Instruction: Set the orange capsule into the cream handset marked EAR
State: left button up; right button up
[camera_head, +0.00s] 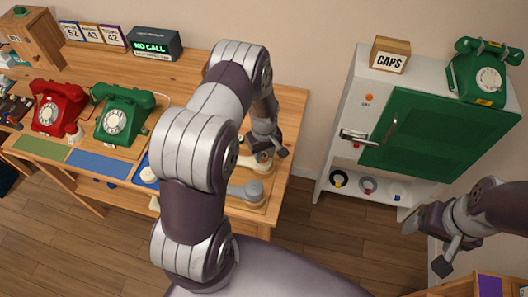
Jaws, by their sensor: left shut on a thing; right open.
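My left gripper (265,152) is low over the right end of the wooden workbench, at the cream handset (246,162). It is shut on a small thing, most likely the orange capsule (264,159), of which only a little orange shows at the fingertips. I cannot tell whether the capsule touches the handset or is inside its end. My arm hides part of the handset, and no EAR marking is readable. A grey handset (246,191) lies nearer on the same wooden board. My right gripper (431,243) is open and empty in front of the cabinet.
A red phone (58,108) and a green phone (123,115) stand on the workbench at left. A white cabinet (335,135) with a green door (440,130) carries a CAPS box (390,56) and another green phone (482,72). Floor shows between bench and cabinet.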

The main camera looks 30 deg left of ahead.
pick_arm(q)
jog(key=shift+f, duration=0.3)
jog(key=o, duration=1)
jog(key=shift+r, duration=0.1)
notch_tip(320, 180, up, 12)
jog(key=shift+r+b, duration=0.25)
jog(key=shift+b, duration=0.95)
